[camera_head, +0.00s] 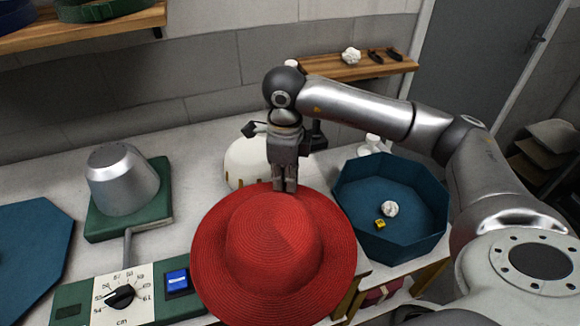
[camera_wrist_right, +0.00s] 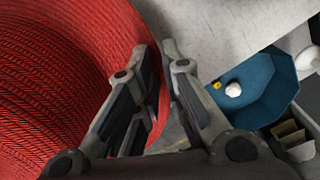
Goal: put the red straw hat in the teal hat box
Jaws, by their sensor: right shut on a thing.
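The red straw hat (camera_head: 272,240) is in front of me, crown up, in the head view; its brim (camera_wrist_right: 75,75) fills the left of the right wrist view. My right gripper (camera_head: 285,187) is shut on the hat's far brim edge, pointing down. The wrist view shows the brim's edge at its fingers (camera_wrist_right: 166,85). The open octagonal teal hat box (camera_head: 415,246) stands right of the hat, also in the wrist view (camera_wrist_right: 272,92). A white crumpled ball (camera_head: 389,208) and a small yellow block (camera_head: 380,224) lie inside it. My left gripper is not in view.
A flat teal octagonal piece (camera_head: 35,245) lies at the left. A metal hat block on a green base (camera_head: 125,180) and a size dial (camera_head: 121,297) stand left of the hat. A white dome (camera_head: 245,160) is behind it. A wooden shelf (camera_head: 350,69) hangs at the back.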

